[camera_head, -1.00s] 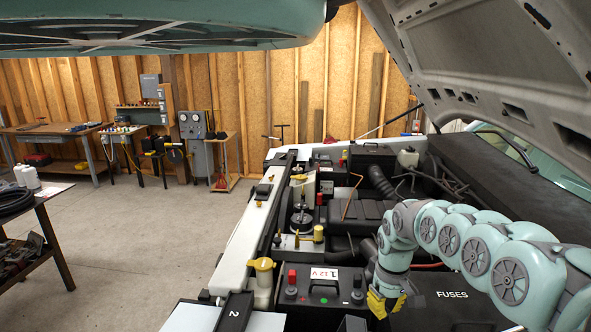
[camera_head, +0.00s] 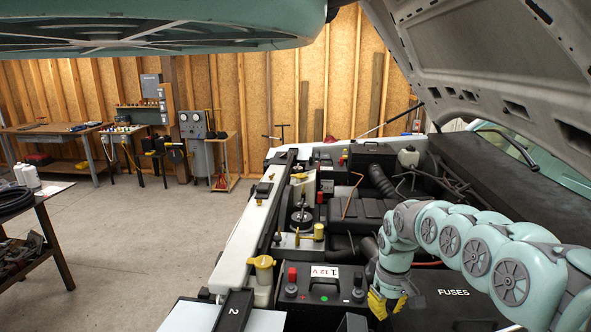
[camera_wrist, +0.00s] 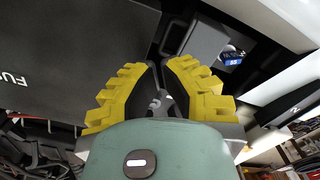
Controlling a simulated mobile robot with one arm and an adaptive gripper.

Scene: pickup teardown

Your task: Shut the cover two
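A narrow black cover marked "2" (camera_head: 234,310) shows at the bottom of the head view, between pale front body panels. A dark strip with a faint mark (camera_wrist: 290,106) at the right of the wrist view may be the same cover. I cannot tell how far open it is. My gripper (camera_head: 388,304) points down over the engine bay, right of the battery and well to the right of cover two. Its yellow fingers (camera_wrist: 162,68) are a little apart in the wrist view, with nothing held between them. Its tips do not touch cover two.
The 12V battery (camera_head: 325,285), with red and black terminals, stands between my gripper and cover two. A black FUSES lid (camera_head: 455,305) lies to the right. A yellow-capped reservoir (camera_head: 264,272) stands behind cover two. The raised hood (camera_head: 490,60) overhangs the right side.

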